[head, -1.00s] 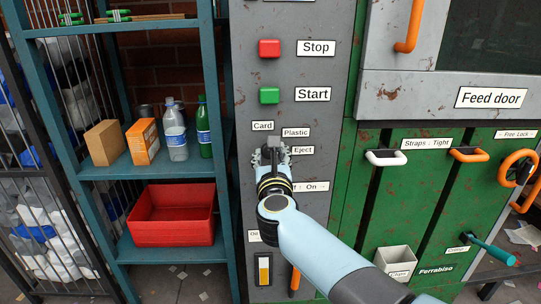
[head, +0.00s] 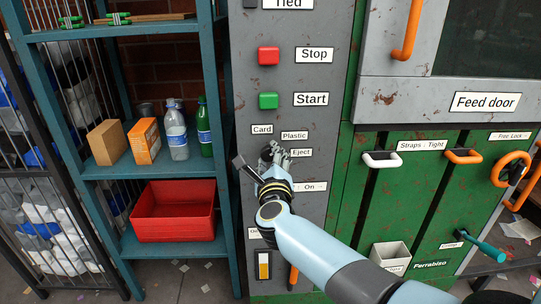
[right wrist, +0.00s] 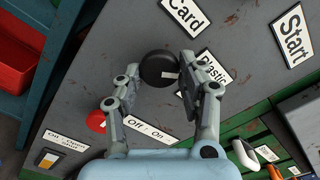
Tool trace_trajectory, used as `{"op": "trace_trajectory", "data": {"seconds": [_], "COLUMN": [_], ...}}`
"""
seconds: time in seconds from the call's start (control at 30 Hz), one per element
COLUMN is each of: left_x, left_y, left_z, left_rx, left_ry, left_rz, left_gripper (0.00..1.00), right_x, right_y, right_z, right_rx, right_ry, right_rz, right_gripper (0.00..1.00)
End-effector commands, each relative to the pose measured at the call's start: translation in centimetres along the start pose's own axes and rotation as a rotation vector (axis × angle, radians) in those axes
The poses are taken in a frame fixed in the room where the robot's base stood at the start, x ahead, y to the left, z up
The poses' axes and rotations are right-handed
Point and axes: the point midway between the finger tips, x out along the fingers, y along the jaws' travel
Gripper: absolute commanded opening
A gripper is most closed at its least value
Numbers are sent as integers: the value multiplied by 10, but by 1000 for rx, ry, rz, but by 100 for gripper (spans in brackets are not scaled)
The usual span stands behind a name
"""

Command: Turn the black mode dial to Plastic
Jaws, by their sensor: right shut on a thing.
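The black mode dial (right wrist: 157,68) is on the grey panel, with a white mark on its face that points right, roughly toward the Plastic label (right wrist: 213,66) in the right wrist view. My right gripper (right wrist: 160,72) is shut on the dial, one finger at each side. In the head view the right gripper (head: 264,163) is rolled at the panel and hides most of the dial. There the Card label (head: 262,129), Plastic label (head: 295,135) and Eject label (head: 301,153) surround it. My left gripper is not in view.
The green Start button (head: 268,100) and red Stop button (head: 268,56) are above the dial. A red knob (right wrist: 96,121) by the Off/On label is close to one finger. The blue shelf (head: 222,170) with a red bin (head: 172,232) stands left of the panel.

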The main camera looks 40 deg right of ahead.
Motion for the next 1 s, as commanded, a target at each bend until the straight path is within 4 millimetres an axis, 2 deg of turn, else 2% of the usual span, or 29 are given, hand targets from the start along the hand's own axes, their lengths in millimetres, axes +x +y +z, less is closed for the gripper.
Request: {"op": "trace_trajectory", "data": {"seconds": [0.27,0.7,0.73,0.9,1.0], "left_x": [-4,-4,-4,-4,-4], "left_y": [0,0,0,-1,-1], "left_z": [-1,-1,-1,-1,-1], "left_rx": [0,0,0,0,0], "left_ry": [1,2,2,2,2], "left_rz": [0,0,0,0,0], "left_gripper": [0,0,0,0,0], "right_x": [0,0,0,0,0], "right_y": [0,0,0,0,0], "right_z": [1,1,1,0,0], "right_rx": [-72,-80,-80,-79,-79], "right_ry": [-1,-1,-1,-1,-1], "right_rz": [1,1,1,1,1], "right_gripper": [7,7,42,63,63]}}
